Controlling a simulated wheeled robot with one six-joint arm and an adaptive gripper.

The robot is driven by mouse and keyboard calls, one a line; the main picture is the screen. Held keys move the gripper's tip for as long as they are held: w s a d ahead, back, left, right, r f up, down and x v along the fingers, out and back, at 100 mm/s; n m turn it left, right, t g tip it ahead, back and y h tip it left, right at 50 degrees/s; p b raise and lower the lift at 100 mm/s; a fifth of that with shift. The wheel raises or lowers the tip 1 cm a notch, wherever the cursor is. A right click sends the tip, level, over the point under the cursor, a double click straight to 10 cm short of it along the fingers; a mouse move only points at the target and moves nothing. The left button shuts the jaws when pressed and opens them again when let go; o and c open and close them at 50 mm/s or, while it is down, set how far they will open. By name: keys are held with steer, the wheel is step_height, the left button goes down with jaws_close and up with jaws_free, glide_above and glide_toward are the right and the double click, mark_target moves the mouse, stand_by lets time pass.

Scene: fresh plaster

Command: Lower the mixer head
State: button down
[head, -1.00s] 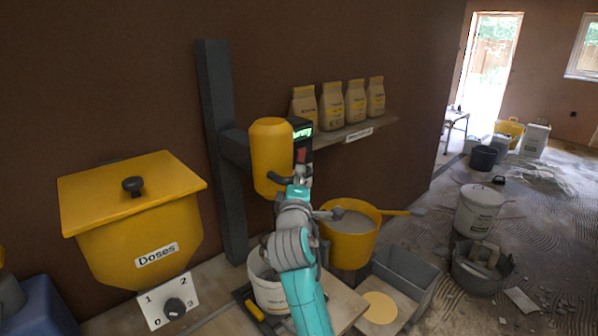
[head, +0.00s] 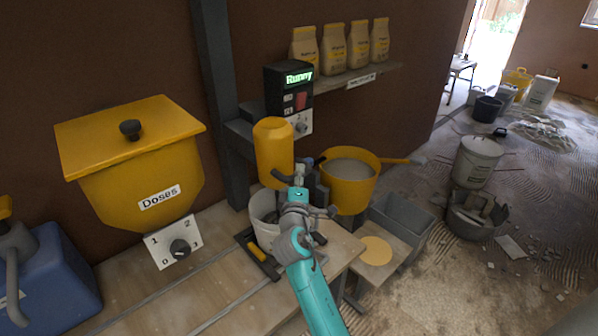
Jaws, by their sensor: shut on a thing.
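The yellow mixer head (head: 273,150) sits low on its dark upright post (head: 213,75), just above the white bucket (head: 262,205). My gripper (head: 298,177) is at the lower right of the mixer head, shut on its dark handle (head: 281,176). The fingertips are small and partly hidden by my teal and grey arm. The lower part of the mixer and much of the bucket are hidden behind my gripper and arm. A control box (head: 290,98) with a green display reading "Runny" and a red switch stands behind the head.
A yellow "Doses" hopper (head: 130,160) with a dial (head: 180,248) stands left on the wooden bench (head: 150,290). A yellow tub (head: 346,192) with pale contents stands right of the mixer. Paper bags (head: 333,48) line the wall shelf. A grey bin (head: 398,222) is at right.

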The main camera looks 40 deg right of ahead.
steer(key=shift+f, duration=0.45)
steer(key=c, duration=1)
jaws_free()
steer(key=shift+r, duration=0.1)
steer(key=v, duration=1.2)
steer(key=shift+s, duration=0.1)
